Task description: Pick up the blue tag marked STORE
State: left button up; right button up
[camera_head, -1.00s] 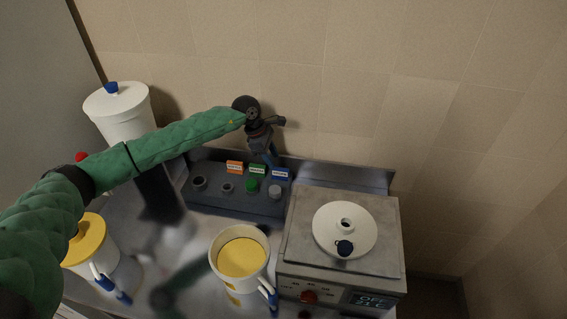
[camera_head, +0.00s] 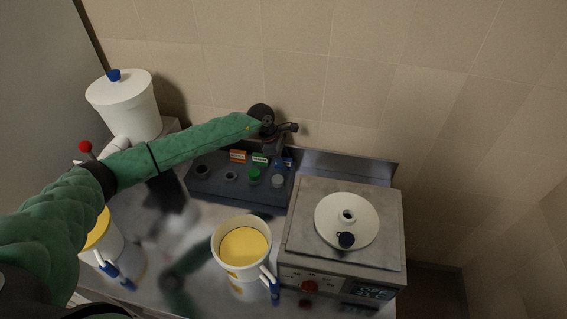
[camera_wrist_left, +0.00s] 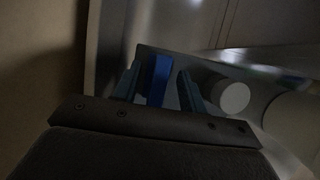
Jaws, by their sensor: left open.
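The blue tag (camera_head: 285,163) stands at the right end of a row of tags at the back of a dark rack (camera_head: 205,191). Its lettering is too small to read. My left gripper (camera_head: 280,156) is right at the tag in the head view and partly covers it. In the left wrist view the blue tag (camera_wrist_left: 159,80) stands between the two open fingers, with a gap on each side. My right gripper is not in view.
An orange tag (camera_head: 237,156) and a green tag (camera_head: 260,160) stand left of the blue one. A green cap (camera_head: 254,174) and a grey cap (camera_head: 278,181) sit in front. A hotplate-like box (camera_head: 300,244) stands right, a yellow-filled mug (camera_head: 243,247) in front.

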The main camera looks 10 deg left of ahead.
pick_arm(q)
jog(key=shift+w+f, duration=0.1)
jog(key=shift+c, duration=0.6)
jog(key=c, duration=0.7)
jog(key=shift+o, duration=0.2)
